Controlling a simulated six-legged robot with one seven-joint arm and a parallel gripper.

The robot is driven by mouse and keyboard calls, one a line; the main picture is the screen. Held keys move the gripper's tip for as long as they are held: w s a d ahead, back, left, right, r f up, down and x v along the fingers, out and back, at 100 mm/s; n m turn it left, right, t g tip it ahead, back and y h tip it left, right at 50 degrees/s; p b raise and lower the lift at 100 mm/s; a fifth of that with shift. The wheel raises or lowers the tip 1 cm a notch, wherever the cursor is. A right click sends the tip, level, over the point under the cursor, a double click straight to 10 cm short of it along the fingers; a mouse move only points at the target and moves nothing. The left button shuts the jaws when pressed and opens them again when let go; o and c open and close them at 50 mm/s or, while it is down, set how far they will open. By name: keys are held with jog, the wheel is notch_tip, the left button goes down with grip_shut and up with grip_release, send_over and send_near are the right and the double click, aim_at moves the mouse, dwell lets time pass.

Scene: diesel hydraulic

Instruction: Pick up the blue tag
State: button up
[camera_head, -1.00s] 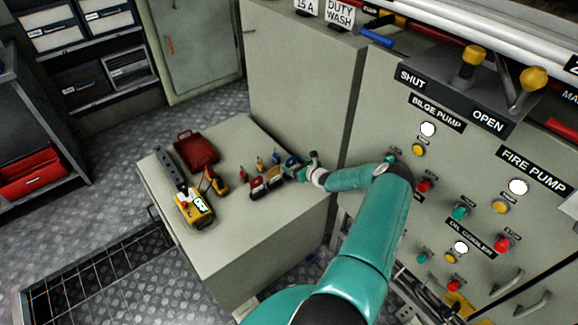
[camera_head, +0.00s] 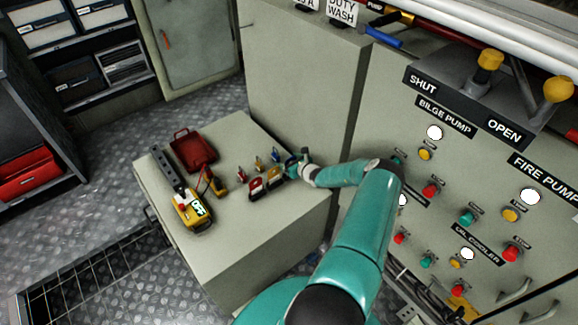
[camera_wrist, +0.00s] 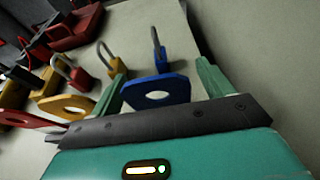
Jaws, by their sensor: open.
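The blue tag (camera_wrist: 172,92), with a pale oval in its middle, stands between the two green fingers of my open gripper (camera_wrist: 161,70) in the wrist view. The gripper's dark palm edge lies just below the tag in that view. In the head view my gripper (camera_head: 293,166) is at the right end of the tag row on the cabinet top, and it partly hides the blue tag.
A red padlock (camera_wrist: 79,79) is farther left. A yellow meter (camera_head: 190,211) and a red toolbox (camera_head: 193,150) share the cabinet top (camera_head: 240,222). A tall cabinet wall (camera_head: 300,90) rises behind.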

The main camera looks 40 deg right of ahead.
jog(key=shift+s+r, duration=0.15)
jog(key=shift+r, duration=0.1)
jog(key=shift+f, duration=0.15)
jog(key=shift+c, duration=1.1)
jog(key=c, duration=0.8)
jog(key=shift+c, duration=0.2)
